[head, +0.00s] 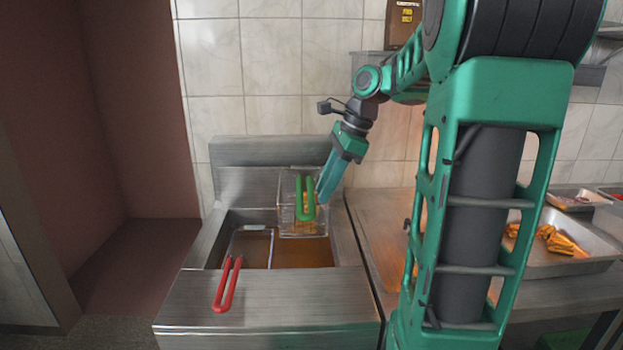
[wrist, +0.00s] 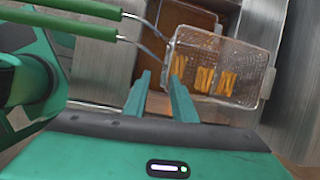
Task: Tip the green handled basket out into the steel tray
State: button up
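The green handled basket (head: 287,212) is a wire basket at the back of the fryer, above the right side of its oil. Its green handle (head: 305,198) points toward the front in the head view. The wrist view shows several yellow fries in the basket (wrist: 232,57), with its green handle (wrist: 62,25) running to the upper left. My gripper (wrist: 161,76) is open, its fingers apart beside the basket's near end; nothing shows between them. In the head view my gripper (head: 321,200) is just right of the handle. The steel tray (head: 592,262) is on the right counter, with yellow-orange food in it.
A red handled basket (head: 228,284) sits in the fryer's left side. The steel fryer (head: 265,307) has brown oil in it. A tiled wall (head: 270,95) stands behind. Smaller trays (head: 577,200) lie behind the steel tray. My arm covers part of the counter.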

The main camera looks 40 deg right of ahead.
aim_at(307, 216)
jog(key=shift+m, duration=0.5)
jog(key=x, duration=0.3)
jog(key=w+x, duration=0.1)
jog(key=x, duration=0.6)
jog(key=shift+w, duration=0.35)
jog(key=shift+c, duration=0.7)
grip_shut()
jog(key=shift+o, duration=0.7)
grip_release()
jog(key=shift+d, duration=0.1)
jog(key=v, duration=1)
jog(key=shift+d+r, duration=0.15)
jog(key=shift+r, duration=0.1)
